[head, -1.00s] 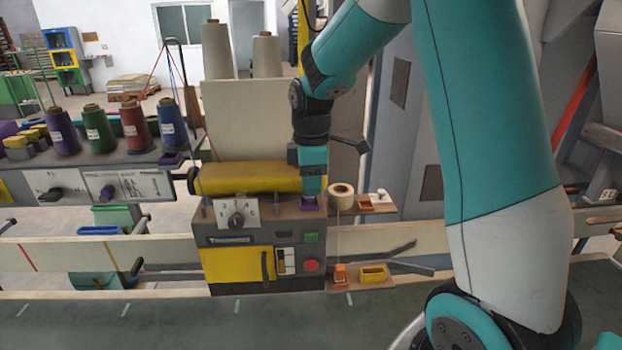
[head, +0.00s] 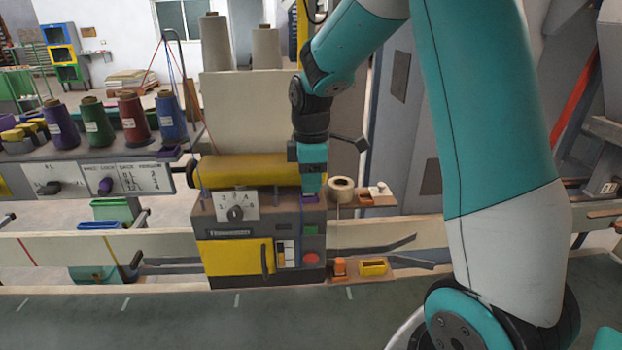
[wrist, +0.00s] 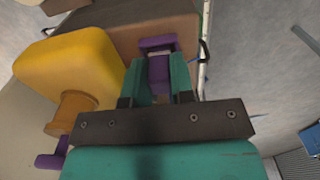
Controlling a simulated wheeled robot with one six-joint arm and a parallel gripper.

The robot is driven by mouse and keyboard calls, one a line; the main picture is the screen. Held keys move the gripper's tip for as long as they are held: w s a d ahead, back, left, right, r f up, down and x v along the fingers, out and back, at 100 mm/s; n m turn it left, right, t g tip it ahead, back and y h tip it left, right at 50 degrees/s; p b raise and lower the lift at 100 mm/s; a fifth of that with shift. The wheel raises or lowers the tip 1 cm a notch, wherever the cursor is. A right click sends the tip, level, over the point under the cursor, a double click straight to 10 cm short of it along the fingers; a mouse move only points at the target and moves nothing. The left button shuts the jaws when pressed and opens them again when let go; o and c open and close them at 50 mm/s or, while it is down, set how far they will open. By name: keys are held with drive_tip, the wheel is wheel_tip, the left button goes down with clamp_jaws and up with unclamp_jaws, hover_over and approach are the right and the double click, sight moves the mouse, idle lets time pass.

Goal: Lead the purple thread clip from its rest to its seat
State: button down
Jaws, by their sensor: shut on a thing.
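The purple thread clip (wrist: 159,72) sits between the teal fingers of my gripper (wrist: 160,82) in the wrist view. My gripper is shut on it. A purple bracket-shaped holder (wrist: 156,43) is right at the clip's far end, on the brown machine top. In the head view my gripper (head: 312,187) points down onto the right end of the machine top, with purple (head: 310,200) showing just below its tips. Clip and holder cannot be told apart there, and I cannot tell how deep the clip sits. Another purple holder (head: 168,152) is by the blue spool.
A yellow roller (head: 245,170) lies close left of my gripper. A cream tape roll (head: 341,189) and a small orange tray (head: 365,198) stand close right. Thread spools (head: 130,117) line the rack at left. A dial plate (head: 237,207) is on the machine front.

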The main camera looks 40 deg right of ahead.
drive_tip(key=c, duration=0.9)
unclamp_jaws()
wheel_tip(320, 180, up, 18)
drive_tip(key=b, duration=0.2)
drive_tip(key=shift+f, duration=0.25)
drive_tip(key=s+a+f+m+y, duration=0.2)
drive_tip(key=s+a+f, duration=0.4)
drive_tip(key=s+a, duration=0.5)
drive_tip(key=s+a+f+m+y, duration=0.2)
drive_tip(key=s+a+f, duration=0.4)
drive_tip(key=s+a, duration=0.5)
drive_tip(key=shift+a+f, duration=0.3)
drive_tip(key=shift+a, duration=0.15)
